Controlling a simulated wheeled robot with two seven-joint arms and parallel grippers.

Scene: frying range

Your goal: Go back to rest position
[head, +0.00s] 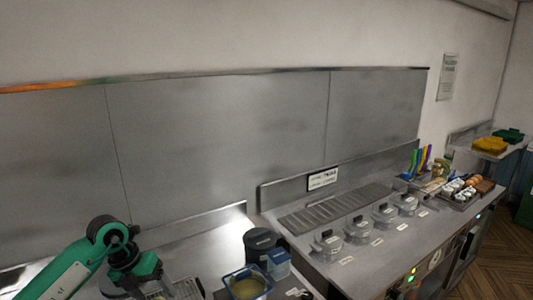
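My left arm, green and dark grey, comes in at the lower left of the head view. It bends at a dark joint, and its wrist end with the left gripper (132,280) is low over the steel counter (190,245). The fingers cannot be made out, so I cannot tell whether they are open or shut or hold anything. My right arm and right gripper are not in view.
A blue-rimmed container (247,284) with yellowish contents, a black pot (262,243) and a blue box (277,263) stand close right of my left wrist. Several lidded clear containers (358,230) line the range. Farther right is a tray of eggs (462,198). A steel backsplash (220,140) rises behind.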

